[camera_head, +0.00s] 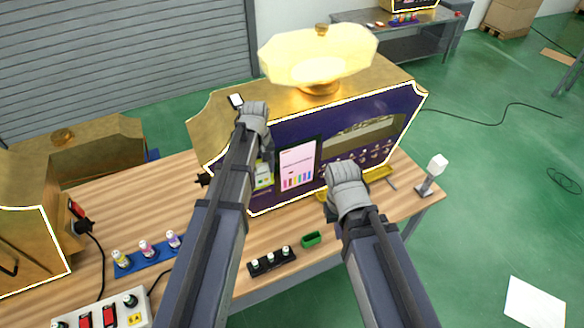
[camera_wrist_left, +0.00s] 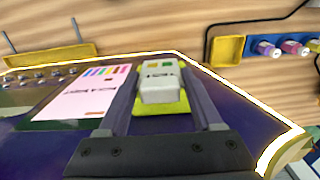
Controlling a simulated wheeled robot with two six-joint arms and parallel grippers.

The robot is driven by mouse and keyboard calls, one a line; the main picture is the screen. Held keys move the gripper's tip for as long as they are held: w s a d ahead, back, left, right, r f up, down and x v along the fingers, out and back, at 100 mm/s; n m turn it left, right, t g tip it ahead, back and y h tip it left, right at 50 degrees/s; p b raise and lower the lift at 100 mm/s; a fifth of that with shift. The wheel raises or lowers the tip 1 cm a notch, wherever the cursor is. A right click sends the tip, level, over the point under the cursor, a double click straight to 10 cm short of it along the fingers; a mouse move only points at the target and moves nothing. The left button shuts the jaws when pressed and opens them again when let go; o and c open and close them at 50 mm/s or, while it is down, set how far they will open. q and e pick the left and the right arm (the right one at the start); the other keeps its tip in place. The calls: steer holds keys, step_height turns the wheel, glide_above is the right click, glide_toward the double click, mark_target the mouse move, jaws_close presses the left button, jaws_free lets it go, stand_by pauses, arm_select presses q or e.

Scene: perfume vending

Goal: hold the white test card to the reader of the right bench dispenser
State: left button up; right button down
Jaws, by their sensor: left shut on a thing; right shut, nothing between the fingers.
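The right bench dispenser (camera_head: 400,110) is a gold and dark-purple machine with a glowing outline. Its yellow-green reader (camera_head: 264,176) sits left of the pink-and-white screen (camera_head: 297,165), partly behind my left arm. My left gripper (camera_head: 252,112) is at the dispenser's upper left front; its fingertips are hard to make out there. In the left wrist view its fingers close on a pale block, seemingly the white test card (camera_wrist_left: 160,94), which overlaps the yellow-green reader (camera_wrist_left: 174,106). I cannot tell whether they touch.
A blue rack (camera_head: 150,259) of small bottles, a black rack (camera_head: 271,262) and a green tray (camera_head: 311,240) stand on the wooden bench. A white block on a stand (camera_head: 436,168) is at the right edge. Another gold dispenser (camera_head: 25,225) stands left, near a switch box (camera_head: 100,312).

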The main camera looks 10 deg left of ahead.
arm_select(q)
steer(key=s+d, duration=0.5)
steer(key=s, duration=0.3)
steer(key=shift+s+d, duration=0.15)
steer(key=shift+d, duration=0.15)
stand_by(0.3)
stand_by(0.4)
